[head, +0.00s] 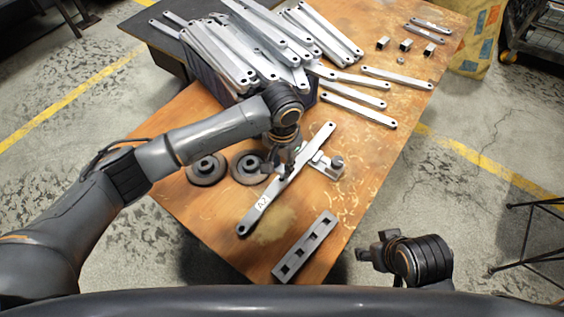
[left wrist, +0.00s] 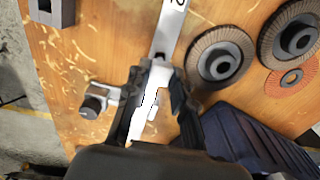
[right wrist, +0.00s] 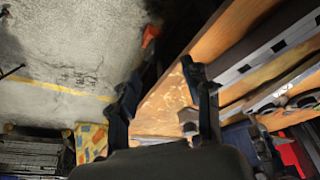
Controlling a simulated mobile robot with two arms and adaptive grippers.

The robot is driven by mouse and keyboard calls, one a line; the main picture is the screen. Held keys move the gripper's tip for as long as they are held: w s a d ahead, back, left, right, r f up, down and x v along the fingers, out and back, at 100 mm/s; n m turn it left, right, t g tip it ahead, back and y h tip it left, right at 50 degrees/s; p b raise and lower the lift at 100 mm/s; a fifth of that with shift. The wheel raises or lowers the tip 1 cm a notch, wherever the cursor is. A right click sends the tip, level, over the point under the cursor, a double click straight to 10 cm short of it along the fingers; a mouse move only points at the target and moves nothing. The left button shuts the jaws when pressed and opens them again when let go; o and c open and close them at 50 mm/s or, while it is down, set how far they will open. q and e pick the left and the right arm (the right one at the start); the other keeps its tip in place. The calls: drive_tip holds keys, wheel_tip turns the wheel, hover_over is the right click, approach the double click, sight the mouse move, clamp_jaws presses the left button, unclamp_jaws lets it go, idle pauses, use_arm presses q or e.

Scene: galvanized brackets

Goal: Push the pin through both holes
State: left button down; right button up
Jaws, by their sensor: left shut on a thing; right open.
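A long grey bracket (head: 260,207) marked A2 lies diagonally across the wooden table, with a hole near each end. My left gripper (head: 281,172) is shut on its middle; the bracket (left wrist: 168,35) passes between the fingers (left wrist: 163,85) in the left wrist view. Beside it, to the right in the head view, is a short pale metal piece (head: 317,163) with a round grey knob-like part (head: 337,162); that part also shows in the left wrist view (left wrist: 96,104). I cannot tell whether it is the pin. My right gripper (head: 372,248) is open and empty, beyond the table's edge.
A grey bar with square holes (head: 306,246) lies near the table's front edge. Two abrasive discs (head: 206,169) lie left of the bracket. A crate heaped with brackets (head: 225,50) stands behind; loose brackets (head: 357,108) and small square pieces (head: 383,43) lie farther right.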

drive_tip(key=shift+w+f, duration=0.1)
idle(0.3)
use_arm(q)
drive_tip(key=shift+f, duration=1.7)
use_arm(e)
drive_tip(key=shift+w+a+f, duration=0.1)
drive_tip(key=shift+w+f, duration=0.05)
drive_tip(key=shift+w, duration=0.05)
drive_tip(key=shift+s+f, duration=0.15)
drive_tip(key=shift+s, duration=0.05)
use_arm(q)
drive_tip(key=c, duration=1.1)
unclamp_jaws()
drive_tip(key=shift+o, duration=0.2)
drive_tip(key=shift+r, duration=0.15)
wheel_tip(320, 180, up, 12)
use_arm(e)
drive_tip(key=shift+w, duration=0.1)
use_arm(q)
drive_tip(key=shift+s+f, duration=0.1)
drive_tip(key=shift+f, duration=0.1)
